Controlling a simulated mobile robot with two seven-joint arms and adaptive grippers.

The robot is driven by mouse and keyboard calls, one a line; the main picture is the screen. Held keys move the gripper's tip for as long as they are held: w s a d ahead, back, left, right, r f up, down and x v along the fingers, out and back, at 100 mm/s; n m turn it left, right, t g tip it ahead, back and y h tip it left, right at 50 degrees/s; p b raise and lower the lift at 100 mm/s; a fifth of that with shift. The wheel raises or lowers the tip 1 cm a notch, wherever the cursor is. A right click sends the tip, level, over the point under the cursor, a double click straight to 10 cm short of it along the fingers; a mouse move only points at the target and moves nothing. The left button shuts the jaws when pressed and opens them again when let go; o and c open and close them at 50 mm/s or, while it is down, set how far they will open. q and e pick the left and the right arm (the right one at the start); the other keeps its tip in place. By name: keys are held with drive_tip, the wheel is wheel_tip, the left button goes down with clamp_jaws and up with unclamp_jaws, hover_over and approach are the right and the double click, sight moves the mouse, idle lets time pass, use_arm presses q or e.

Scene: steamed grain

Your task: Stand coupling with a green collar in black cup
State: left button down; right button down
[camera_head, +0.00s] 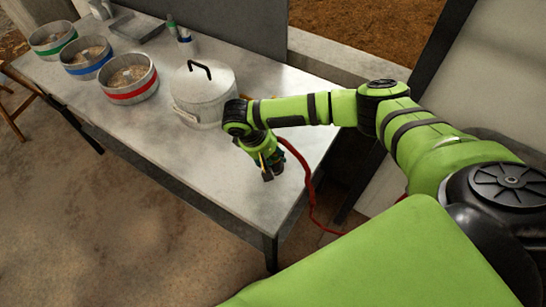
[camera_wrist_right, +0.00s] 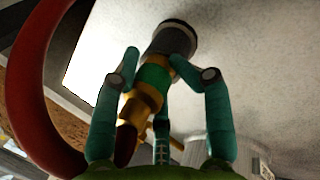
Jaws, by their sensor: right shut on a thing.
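My right gripper (camera_head: 266,165) is over the near right end of the table. In the wrist view my right gripper (camera_wrist_right: 154,62) has its teal fingers closed around the coupling with a green collar (camera_wrist_right: 153,77). The coupling has brass parts, and the red hose (camera_wrist_right: 35,85) loops close by. A dark grey cylinder, which looks like the black cup (camera_wrist_right: 172,38), is in line with the coupling's far end. I cannot tell whether the coupling's end is inside it or only in front of it. In the head view the gripper hides most of the coupling. My left gripper is out of view.
A lidded pot (camera_head: 202,100) stands on the table (camera_head: 150,148) just behind my right gripper. Three banded pans, red (camera_head: 131,93), blue (camera_head: 89,67) and green (camera_head: 54,43), stand at the left. A grey tray (camera_head: 138,27) lies at the back. The front middle of the table is clear.

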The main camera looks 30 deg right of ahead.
drive_tip(key=c, duration=0.7)
unclamp_jaws()
drive_tip(key=shift+s+d+f, duration=0.1)
drive_tip(key=shift+s+f, duration=0.2)
drive_tip(key=shift+f, duration=0.25)
drive_tip(key=shift+s+d+f, duration=0.1)
drive_tip(key=shift+s+f, duration=0.2)
drive_tip(key=shift+f, duration=0.25)
drive_tip(key=shift+o, duration=0.8)
drive_tip(key=shift+w+d+f, duration=0.1)
drive_tip(key=shift+w+f, duration=0.1)
drive_tip(key=shift+w, duration=0.05)
drive_tip(key=shift+w+d+f, duration=0.1)
drive_tip(key=shift+w+f, duration=0.1)
drive_tip(key=shift+w, duration=0.3)
drive_tip(key=shift+s+r, duration=0.3)
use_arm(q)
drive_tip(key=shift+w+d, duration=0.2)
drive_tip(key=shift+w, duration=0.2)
use_arm(e)
drive_tip(key=w+v, duration=0.1)
drive_tip(key=v, duration=1.1)
drive_tip(key=shift+r, duration=0.25)
drive_tip(key=shift+w, duration=0.1)
